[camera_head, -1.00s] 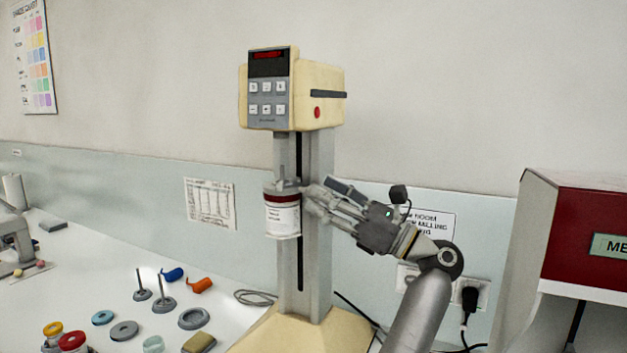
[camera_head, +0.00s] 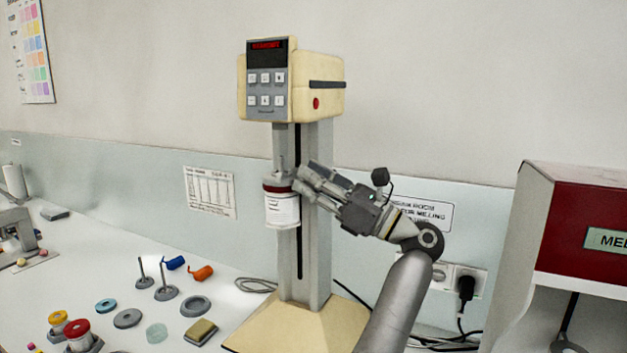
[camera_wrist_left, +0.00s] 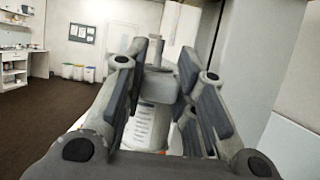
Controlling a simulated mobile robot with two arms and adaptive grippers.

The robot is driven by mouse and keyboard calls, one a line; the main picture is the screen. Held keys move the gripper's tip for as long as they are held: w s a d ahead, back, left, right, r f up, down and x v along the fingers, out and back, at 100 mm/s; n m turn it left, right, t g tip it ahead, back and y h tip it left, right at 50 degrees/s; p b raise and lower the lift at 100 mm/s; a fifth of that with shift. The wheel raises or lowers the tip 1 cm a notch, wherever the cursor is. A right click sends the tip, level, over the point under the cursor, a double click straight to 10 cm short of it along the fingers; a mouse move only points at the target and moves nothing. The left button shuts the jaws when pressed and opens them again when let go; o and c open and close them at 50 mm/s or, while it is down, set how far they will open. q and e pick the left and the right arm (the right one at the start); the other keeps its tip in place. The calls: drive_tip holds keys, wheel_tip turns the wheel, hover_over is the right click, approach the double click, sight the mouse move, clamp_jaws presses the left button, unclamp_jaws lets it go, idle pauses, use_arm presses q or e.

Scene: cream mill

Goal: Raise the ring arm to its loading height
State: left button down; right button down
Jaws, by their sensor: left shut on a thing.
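The cream mill (camera_head: 318,92) has a tall grey column (camera_head: 322,220) with a dark vertical slot. The ring arm (camera_head: 279,179) sits on the upper half of the column, below the head. A white jar (camera_head: 282,211) with a dark red top band hangs upright at it. My left gripper (camera_head: 303,181) is at the column's right front and shut on the ring arm. In the left wrist view, the ring arm's grey part with a short post (camera_wrist_left: 159,76) shows between the fingers, with the jar (camera_wrist_left: 148,124) below. The fingers hide the exact contact. My right gripper is out of view.
A cream base (camera_head: 300,330) stands on the white bench (camera_head: 110,270). Rings, stands, jars and blue and orange items lie left of it. A red and grey cabinet (camera_head: 590,225) stands at right. A cable and sockets (camera_head: 458,283) are behind my arm.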

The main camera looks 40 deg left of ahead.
use_arm(q)
drive_tip(key=shift+r, duration=0.15)
drive_tip(key=shift+r, duration=1.85)
drive_tip(key=c, duration=1.2)
unclamp_jaws()
drive_tip(key=shift+a+f, duration=0.1)
drive_tip(key=shift+a, duration=0.05)
drive_tip(key=shift+o, duration=0.2)
